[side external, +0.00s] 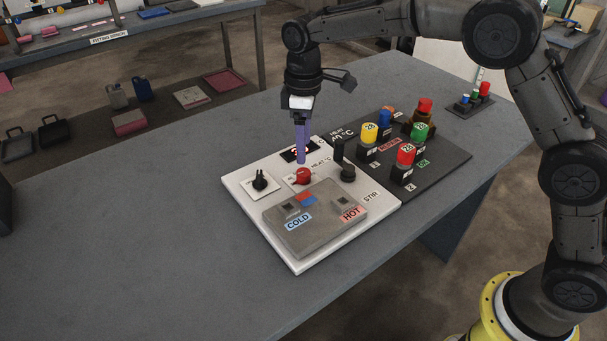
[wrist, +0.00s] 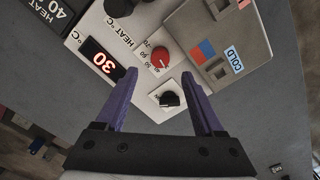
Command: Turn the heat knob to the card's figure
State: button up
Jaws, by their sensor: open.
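The red heat knob (side external: 303,175) is on the white panel (side external: 285,254), with a small scale beside it. In the wrist view the knob (wrist: 166,57) shows a white pointer line. The display (wrist: 103,64) beside it reads 30. The dark card (side external: 342,134) reads HEAT 40 °C; part of it (wrist: 68,8) shows at the wrist view's top left. My gripper (side external: 301,161) points down just above the knob. In the wrist view its purple fingers (wrist: 159,75) are apart and empty, with the knob beyond and between their tips. Contact cannot be told.
A black knob (side external: 260,181) stands left of the red one, and a black lever (side external: 345,168) right of it. A grey COLD/HOT block (side external: 313,219) lies in front. Colored buttons (side external: 405,154) stand on the dark board at right.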

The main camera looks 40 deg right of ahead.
aim_at(303, 172)
jog(key=shift+f, duration=4)
grip_shut()
